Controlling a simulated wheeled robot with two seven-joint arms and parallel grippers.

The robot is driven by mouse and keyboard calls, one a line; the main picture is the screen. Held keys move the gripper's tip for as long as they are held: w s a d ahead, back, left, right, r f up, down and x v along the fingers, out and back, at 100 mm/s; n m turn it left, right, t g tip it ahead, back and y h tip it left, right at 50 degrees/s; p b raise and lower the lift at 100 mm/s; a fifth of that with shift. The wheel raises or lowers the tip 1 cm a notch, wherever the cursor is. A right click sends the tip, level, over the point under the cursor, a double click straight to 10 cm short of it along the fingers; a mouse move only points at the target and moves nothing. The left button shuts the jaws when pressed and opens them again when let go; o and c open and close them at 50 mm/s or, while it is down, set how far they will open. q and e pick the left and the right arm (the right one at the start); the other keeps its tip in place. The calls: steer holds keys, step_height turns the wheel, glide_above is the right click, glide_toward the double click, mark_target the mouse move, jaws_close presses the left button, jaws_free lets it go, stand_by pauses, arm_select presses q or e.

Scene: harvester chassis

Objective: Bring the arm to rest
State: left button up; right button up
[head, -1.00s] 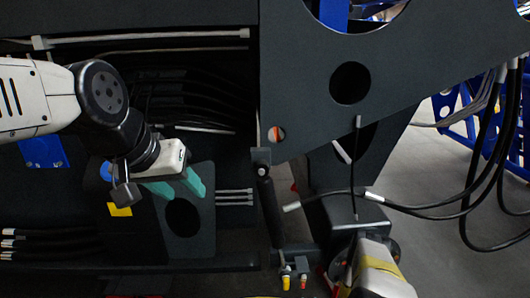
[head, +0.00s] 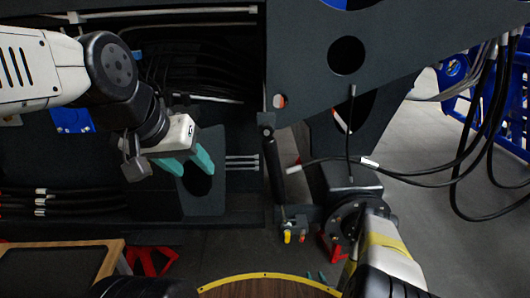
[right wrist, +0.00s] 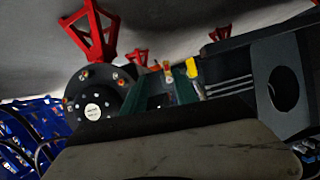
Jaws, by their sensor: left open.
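My left arm (head: 45,68) reaches in from the left in the head view. My left gripper (head: 186,163) has teal fingers set apart, with nothing between them. It is in front of a dark plate with a round hole (head: 197,180) inside the chassis (head: 225,110). My right arm (head: 385,248) comes in from the lower right, beside the black lower joint of the chassis. Dark green fingers of my right gripper (right wrist: 167,92) show in the right wrist view; their gap is unclear and I see nothing held. In the head view small teal tips show beside that arm.
Black cables (head: 420,178) hang at right beside a blue frame (head: 512,105). Yellow and red-tipped fittings (head: 288,237) stick out below the chassis. A wooden-edged tray (head: 108,262) and a round yellow-rimmed top (head: 265,277) are at the bottom. Red stands (right wrist: 92,28) show in the right wrist view.

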steer(key=w+d+r+n+g, duration=0.1)
steer(key=w+d+r, duration=0.2)
steer(key=w+r, duration=0.55)
steer(key=w+d+r+g, duration=0.1)
steer(key=w+d+r, duration=0.2)
steer(key=w+r, duration=0.6)
step_height(320, 180, up, 24)
steer(key=a+f+g, duration=0.1)
steer(key=g, duration=0.1)
steer(key=s+a+r+g, duration=0.1)
steer(key=s+a+r, duration=0.2)
steer(key=s+r, duration=0.55)
steer(key=s+a+r, duration=0.3)
steer(key=s+r, duration=0.3)
steer(key=r, duration=0.6)
steer(key=s+a+r+g, duration=0.1)
steer(key=s+a+r, duration=0.1)
steer(key=s, duration=0.8)
steer(key=s+a+r+g+y, duration=0.1)
steer(key=s+a+r, duration=0.2)
steer(key=s, duration=0.8)
steer(key=shift+s+r, duration=0.25)
steer(key=shift+r, duration=0.3)
